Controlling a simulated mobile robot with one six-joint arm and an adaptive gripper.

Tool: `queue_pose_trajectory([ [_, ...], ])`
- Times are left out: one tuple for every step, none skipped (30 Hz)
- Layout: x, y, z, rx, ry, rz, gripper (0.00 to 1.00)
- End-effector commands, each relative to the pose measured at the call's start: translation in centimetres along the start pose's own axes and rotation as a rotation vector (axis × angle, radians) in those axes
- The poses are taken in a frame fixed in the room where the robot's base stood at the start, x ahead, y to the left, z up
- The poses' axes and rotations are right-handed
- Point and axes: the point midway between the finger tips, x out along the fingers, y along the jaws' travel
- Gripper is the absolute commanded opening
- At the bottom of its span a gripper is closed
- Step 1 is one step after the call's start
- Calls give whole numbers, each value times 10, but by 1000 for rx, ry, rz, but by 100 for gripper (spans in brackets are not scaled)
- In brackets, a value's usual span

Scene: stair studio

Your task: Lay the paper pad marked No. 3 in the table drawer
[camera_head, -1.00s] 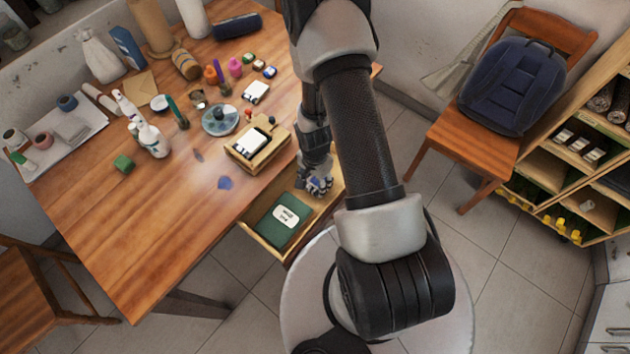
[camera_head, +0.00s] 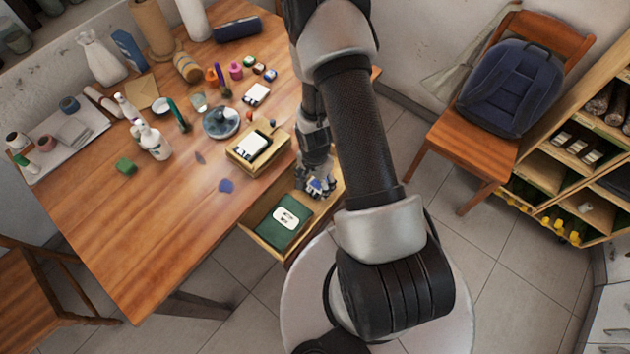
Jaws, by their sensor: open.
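A dark green pad with a white label (camera_head: 285,221) lies flat in the open table drawer (camera_head: 257,236). The print on its label is too small to read, so I cannot tell its number. My gripper (camera_head: 320,190) is open and empty over the right part of the drawer, to the upper right of the green pad and apart from it in the picture. Its height above the drawer floor is hard to judge. My arm hides part of the drawer's right side.
A wooden tray (camera_head: 238,159) with a white-topped item stands on the table (camera_head: 130,230) just behind the drawer. Paints, bottles, a round dish (camera_head: 220,122) and papers crowd the table's back. The table's front left is mostly clear. A chair with a backpack (camera_head: 511,85) stands right.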

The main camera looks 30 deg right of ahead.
Motion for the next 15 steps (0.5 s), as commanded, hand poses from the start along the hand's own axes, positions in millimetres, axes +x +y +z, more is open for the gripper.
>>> queue_pose_trajectory([
  [-14,0,0,0,0,0,68],
  [-19,0,0,0,0,0,68],
  [-26,0,0,0,0,0,68],
  [-32,0,0,1,0,0,68],
  [-37,0,0,0,0,0,68],
  [-44,0,0,0,0,0,68],
  [-49,0,0,1,0,0,68],
  [-54,0,0,1,1,0,68],
  [-61,0,0,1,0,0,68],
  [-66,0,0,1,0,0,68],
  [-71,0,0,0,0,0,68],
  [-78,-1,-1,1,2,-2,68],
  [-84,-1,-1,1,2,-3,68],
  [-88,-1,-1,0,2,-2,68],
  [-93,-1,-1,0,2,-3,68],
])
